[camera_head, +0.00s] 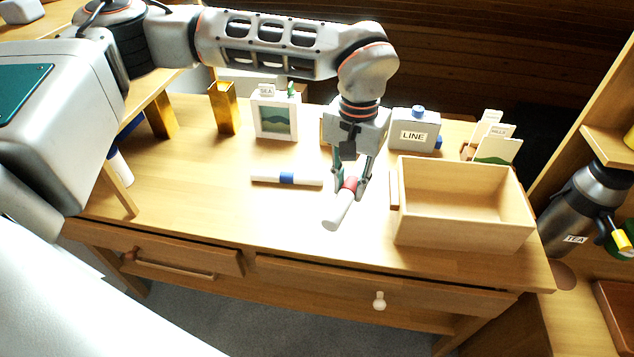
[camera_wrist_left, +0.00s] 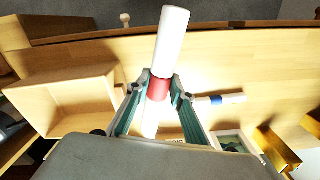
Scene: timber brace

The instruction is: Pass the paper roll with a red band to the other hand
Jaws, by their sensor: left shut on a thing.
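The white paper roll with a red band (camera_head: 341,206) is held by my left gripper (camera_head: 354,183), whose fingers close on the red band. In the left wrist view the roll (camera_wrist_left: 171,42) points away between the fingers of the left gripper (camera_wrist_left: 158,90). My right gripper is not in view.
An open wooden box (camera_head: 465,232) stands right of the gripper. Behind are a gold vase (camera_head: 224,108), a picture frame (camera_head: 274,118), a box labelled LINE (camera_head: 414,130) and cards (camera_head: 496,150). A dark TEA flask (camera_head: 583,208) is far right. The table's front left is clear.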

